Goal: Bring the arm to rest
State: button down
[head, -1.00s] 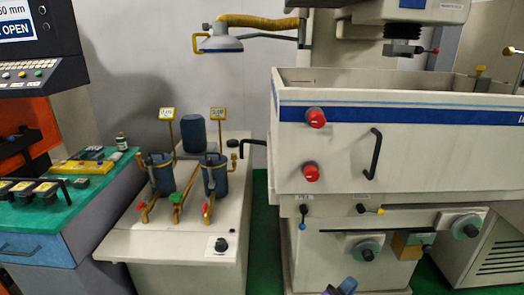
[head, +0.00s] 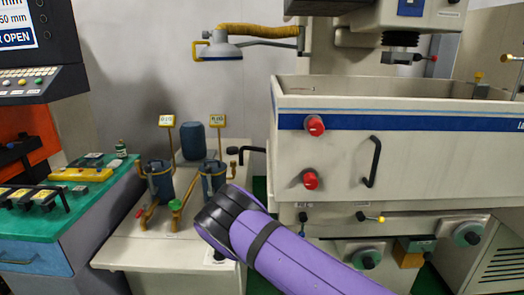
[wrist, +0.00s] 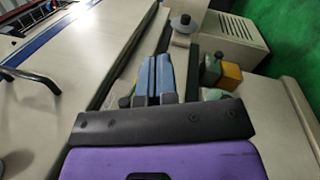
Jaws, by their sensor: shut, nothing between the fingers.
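My gripper (wrist: 155,68) shows in the wrist view, its two blue-grey fingers side by side and closed together with nothing held. A dark bar and my purple gripper body lie behind the fingers at the bottom of that view. In the head view my purple arm link rises from the lower right to a dark joint in front of the machine's lower left side; my gripper is not visible there.
The white machine tank (head: 420,160) has red knobs and a black handle (head: 374,162). A pale cabinet (head: 150,255) with two filter canisters stands left of it. A green-topped bench (head: 100,210) is at far left. Green floor (wrist: 285,70) shows at right in the wrist view.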

jog(key=s+d+r+m+g+y, duration=0.1)
jog(key=s+r+m+g+y, duration=0.15)
jog(key=r+y, duration=0.85)
jog(key=s+d+r+m+g+y, duration=0.15)
jog(key=s+r+y, duration=0.25)
jog(key=r, duration=1.2)
jog(key=s+r+t+y, duration=0.5)
jog(key=s+r+t, duration=0.4)
jog(key=s+r, duration=0.7)
jog(key=shift+s+r, duration=0.2)
jog(key=shift+r, duration=0.25)
